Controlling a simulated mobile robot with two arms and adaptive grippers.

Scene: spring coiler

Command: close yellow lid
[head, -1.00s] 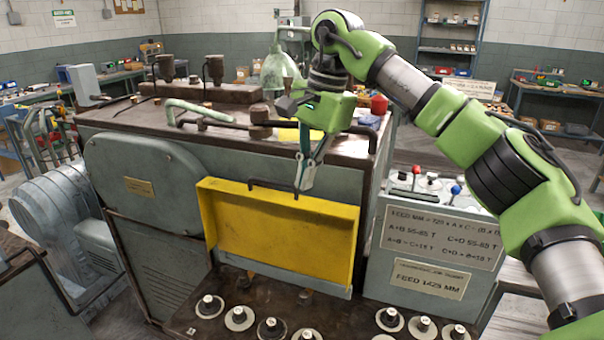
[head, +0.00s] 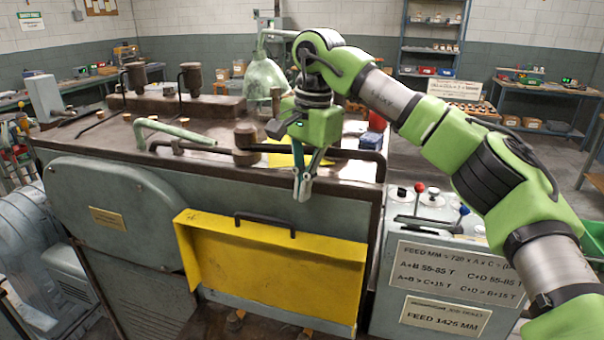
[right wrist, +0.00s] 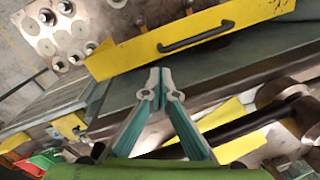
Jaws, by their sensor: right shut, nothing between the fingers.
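The yellow lid (head: 280,278) is on the front of the grey machine, with its inner face and side rim showing. A dark bar handle (head: 265,222) runs along its top edge. In the right wrist view the yellow lid (right wrist: 190,42) and its handle (right wrist: 196,37) lie beyond the fingertips. My right gripper (head: 302,196) is shut and empty, pointing down in front of the machine's top front edge. It is above and right of the handle and apart from it. It also shows in the right wrist view (right wrist: 160,85). My left gripper is out of view.
A dark rail (head: 330,153) runs along the machine's top edge close to the gripper. A control box (head: 445,265) with red and blue levers stands to the right. A green glass-like funnel (head: 265,80) and dark cups stand on top behind.

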